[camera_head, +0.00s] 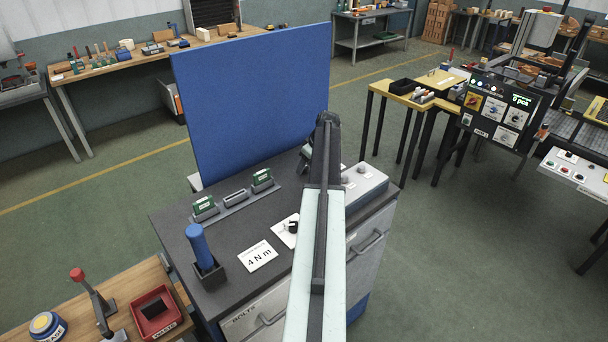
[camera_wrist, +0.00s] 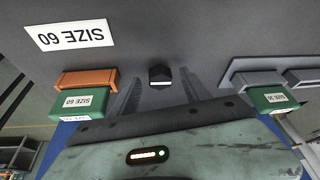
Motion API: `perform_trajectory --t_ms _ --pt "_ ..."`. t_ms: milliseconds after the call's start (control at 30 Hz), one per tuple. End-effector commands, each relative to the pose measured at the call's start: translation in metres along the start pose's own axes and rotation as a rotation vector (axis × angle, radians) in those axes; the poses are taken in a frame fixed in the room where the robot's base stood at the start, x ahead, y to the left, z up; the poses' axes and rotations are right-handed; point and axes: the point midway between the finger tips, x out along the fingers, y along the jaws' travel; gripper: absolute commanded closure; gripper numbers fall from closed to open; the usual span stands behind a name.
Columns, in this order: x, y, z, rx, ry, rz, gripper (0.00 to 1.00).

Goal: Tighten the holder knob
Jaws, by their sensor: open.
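In the wrist view a small black knob-like part with a pale front face (camera_wrist: 160,76) sits on the dark grey surface, between and slightly beyond the fingertips of my gripper (camera_wrist: 157,84). The two grey fingers are spread apart and do not visibly touch it. Left of it an orange holder (camera_wrist: 86,80) stands against a green block (camera_wrist: 78,105) labelled SIZE 60. In the head view my arm covers the gripper and most of this spot. A black dial knob on a white plate (camera_head: 292,227) shows left of my arm.
A SIZE 60 card (camera_wrist: 70,35) lies near the orange holder. A grey rail with another green block (camera_wrist: 272,99) is at right. The head view shows a blue panel (camera_head: 250,90), a blue-handled tool (camera_head: 199,245), a 4 N m card (camera_head: 258,256) and a grey box (camera_head: 365,186).

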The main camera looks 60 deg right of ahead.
Motion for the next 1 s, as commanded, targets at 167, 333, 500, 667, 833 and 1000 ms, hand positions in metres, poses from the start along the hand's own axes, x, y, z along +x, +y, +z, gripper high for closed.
perform_trajectory --t_ms 167,333,500,667,833,1000 --pt "0.0047 -0.0003 -0.0006 0.0 0.0 0.0 0.45" --pt "0.0042 -0.0006 -0.0009 -0.001 0.0 0.0 0.64" --pt "0.0043 -0.0007 -0.0012 -0.001 0.0 0.0 1.0" --pt "0.0053 -0.0047 -0.0034 0.001 -0.001 0.0 1.0" --pt "0.0055 -0.0052 -0.0036 0.042 -0.001 0.018 1.0" --pt "0.0056 -0.0071 -0.0041 0.134 0.0 0.056 1.0"
